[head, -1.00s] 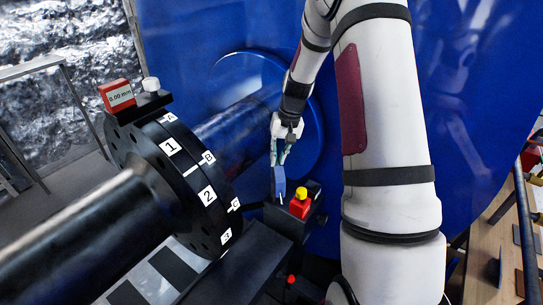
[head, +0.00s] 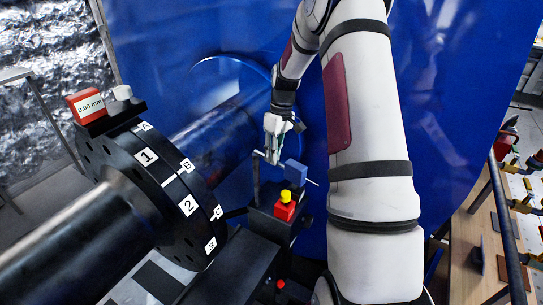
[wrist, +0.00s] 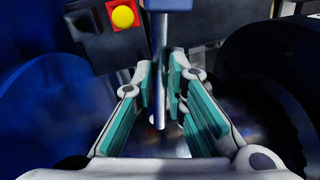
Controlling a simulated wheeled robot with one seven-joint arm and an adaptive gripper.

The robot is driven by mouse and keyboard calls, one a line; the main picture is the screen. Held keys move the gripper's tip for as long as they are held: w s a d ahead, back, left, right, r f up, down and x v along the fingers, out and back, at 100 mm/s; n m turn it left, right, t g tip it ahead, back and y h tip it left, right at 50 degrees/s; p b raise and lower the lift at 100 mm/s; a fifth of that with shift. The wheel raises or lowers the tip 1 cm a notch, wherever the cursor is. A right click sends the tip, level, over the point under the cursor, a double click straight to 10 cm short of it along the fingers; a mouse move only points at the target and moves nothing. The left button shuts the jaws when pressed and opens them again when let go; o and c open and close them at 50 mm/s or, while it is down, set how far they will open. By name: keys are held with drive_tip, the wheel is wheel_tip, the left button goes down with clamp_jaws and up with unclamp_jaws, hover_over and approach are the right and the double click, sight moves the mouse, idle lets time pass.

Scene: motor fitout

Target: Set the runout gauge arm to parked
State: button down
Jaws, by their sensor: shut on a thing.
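The runout gauge stands beside the black coupling (head: 165,190); its blue block (head: 295,172) sits above a dark base (head: 268,225). A thin metal rod, the gauge arm (head: 311,181), runs through the block and slants down to the right. My gripper (head: 271,156) is at the rod's left part, left of the blue block. In the wrist view, the grey rod (wrist: 161,70) lies between the teal finger pads of my gripper (wrist: 162,85), which is shut on it. The fingers partly hide the rod in the head view.
A red block with a yellow button (head: 285,205) stands on the base in front of the blue block. A red readout (head: 89,105) showing 0.00 mm sits on the coupling. A blue wall (head: 450,90) is behind. A workbench (head: 475,240) is at the right.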

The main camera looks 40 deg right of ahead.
drive_tip(key=shift+d, duration=0.15)
idle(0.3)
drive_tip(key=c, duration=1.6)
unclamp_jaws()
wheel_tip(320, 180, up, 12)
drive_tip(key=d, duration=0.2)
drive_tip(key=shift+w+d+f, duration=0.15)
drive_tip(key=shift+w, duration=0.15)
